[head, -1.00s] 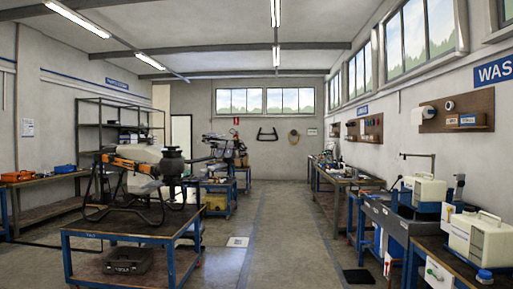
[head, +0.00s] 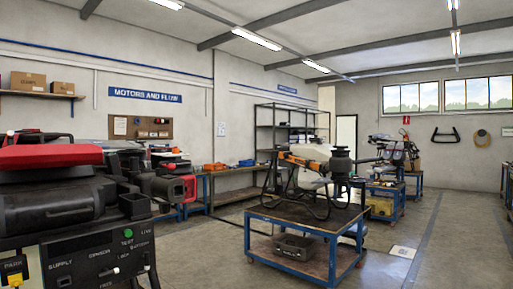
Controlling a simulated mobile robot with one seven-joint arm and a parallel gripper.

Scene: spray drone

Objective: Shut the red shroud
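A red cover (head: 50,157), which looks like the red shroud, is at the left edge of the head view. It lies over a black machine (head: 50,203) on a dark bench. A dark band shows between the red cover and the rounded black body below; I cannot tell whether the cover is open or shut. Its left side is cut off by the frame. A smaller red part (head: 188,187) shows on a machine just behind. My gripper is not in view.
A control panel (head: 100,260) with a green light fronts the bench at lower left. A blue-framed cart (head: 290,228) carrying a drone (head: 310,160) stands mid-floor, with a black case below. Floor between bench and cart is clear, as is the right aisle.

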